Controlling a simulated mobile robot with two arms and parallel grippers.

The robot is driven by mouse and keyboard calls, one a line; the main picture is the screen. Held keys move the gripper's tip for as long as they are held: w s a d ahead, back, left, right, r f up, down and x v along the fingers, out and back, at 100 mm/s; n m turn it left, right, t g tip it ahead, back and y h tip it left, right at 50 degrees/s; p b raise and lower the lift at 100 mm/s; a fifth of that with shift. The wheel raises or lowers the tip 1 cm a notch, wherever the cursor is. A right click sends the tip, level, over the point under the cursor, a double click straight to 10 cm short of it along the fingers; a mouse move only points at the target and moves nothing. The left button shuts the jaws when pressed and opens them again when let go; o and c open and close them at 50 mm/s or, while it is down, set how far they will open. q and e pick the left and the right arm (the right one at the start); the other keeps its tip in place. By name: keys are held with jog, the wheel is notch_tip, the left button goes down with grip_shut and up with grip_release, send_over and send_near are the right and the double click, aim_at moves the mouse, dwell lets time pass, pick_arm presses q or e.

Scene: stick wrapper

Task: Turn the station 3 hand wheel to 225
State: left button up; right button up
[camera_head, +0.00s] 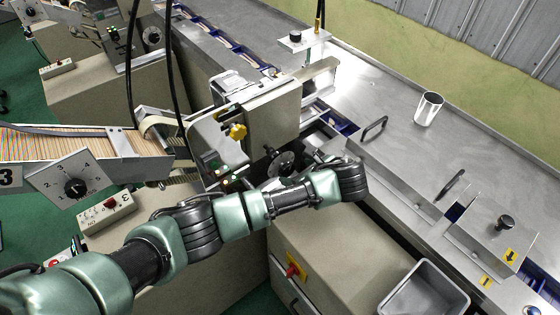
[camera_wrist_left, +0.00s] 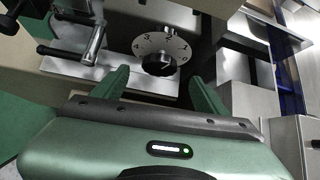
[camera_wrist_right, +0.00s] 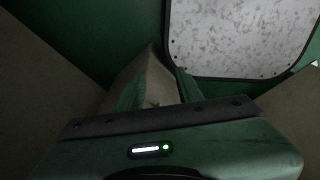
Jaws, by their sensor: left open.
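A dark round hand wheel (camera_head: 281,163) with a bright hub sits on the machine beside my left wrist in the head view. My left gripper's fingers are open in the left wrist view (camera_wrist_left: 160,82) and hidden by the arm in the head view. Just beyond them is a pale round dial (camera_wrist_left: 160,44) with numerals and a black knob (camera_wrist_left: 158,64). I see nothing between the fingers. My right gripper (camera_wrist_right: 160,82) has its fingers apart and empty; it is not visible in the head view.
A square numbered dial plate (camera_head: 101,177) and a switch box (camera_head: 106,214) are left of my arm. A metal crank bar (camera_wrist_left: 96,35) is beside the dial in the left wrist view. A metal cup (camera_head: 428,108) stands on the steel counter. A steel bin (camera_head: 425,272) is at lower right.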

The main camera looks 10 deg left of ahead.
aim_at(288, 171)
pick_arm(q)
jog(key=x, duration=0.6)
jog(key=shift+f+p, duration=0.3)
jog(key=shift+w+a+f, duration=0.15)
jog(key=c, duration=1.4)
jog(key=shift+o, duration=0.2)
pick_arm(e)
jog(key=shift+s+d+r, duration=0.15)
jog(key=shift+s+r, duration=0.25)
jog(key=shift+s, duration=0.05)
